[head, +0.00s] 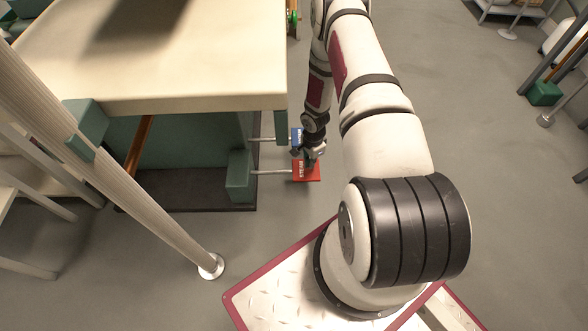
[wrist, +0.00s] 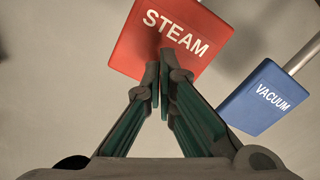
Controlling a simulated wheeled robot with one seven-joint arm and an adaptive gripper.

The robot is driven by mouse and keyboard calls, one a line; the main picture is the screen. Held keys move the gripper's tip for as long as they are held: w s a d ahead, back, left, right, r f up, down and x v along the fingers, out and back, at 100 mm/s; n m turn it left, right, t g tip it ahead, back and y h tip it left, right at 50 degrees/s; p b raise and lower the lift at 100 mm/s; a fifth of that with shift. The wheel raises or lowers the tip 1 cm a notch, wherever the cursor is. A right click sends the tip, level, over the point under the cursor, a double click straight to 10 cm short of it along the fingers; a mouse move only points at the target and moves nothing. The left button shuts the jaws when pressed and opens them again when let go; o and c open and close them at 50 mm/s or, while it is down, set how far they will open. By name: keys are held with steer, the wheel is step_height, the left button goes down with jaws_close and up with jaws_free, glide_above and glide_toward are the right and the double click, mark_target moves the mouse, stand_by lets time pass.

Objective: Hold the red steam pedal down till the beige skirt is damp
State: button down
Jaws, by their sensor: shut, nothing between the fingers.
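The red steam pedal (head: 306,172) sticks out on a metal rod from the teal base under the table, low near the floor. In the wrist view the red pedal (wrist: 160,38) shows its white word STEAM. My gripper (wrist: 160,72) is shut and empty, its fingertips over the near edge of the red pedal. They look to be at or very near its surface; I cannot tell whether they press it. In the head view my gripper (head: 310,160) points down at the pedal. No beige skirt can be made out in either view.
A blue vacuum pedal (wrist: 266,97) sits beside the red one, on its own rod; it also shows in the head view (head: 296,136). A cream-topped table (head: 190,60) stands to the left. A pale pole (head: 150,190) rises at the left.

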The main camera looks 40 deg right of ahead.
mark_target(310, 170)
steer(key=shift+f+b, duration=2.35)
steer(key=shift+f, duration=1.1)
steer(key=shift+r, duration=0.15)
stand_by(0.6)
steer(key=shift+r+p, duration=3.1)
steer(key=shift+r, duration=1.7)
steer(key=shift+s, duration=0.1)
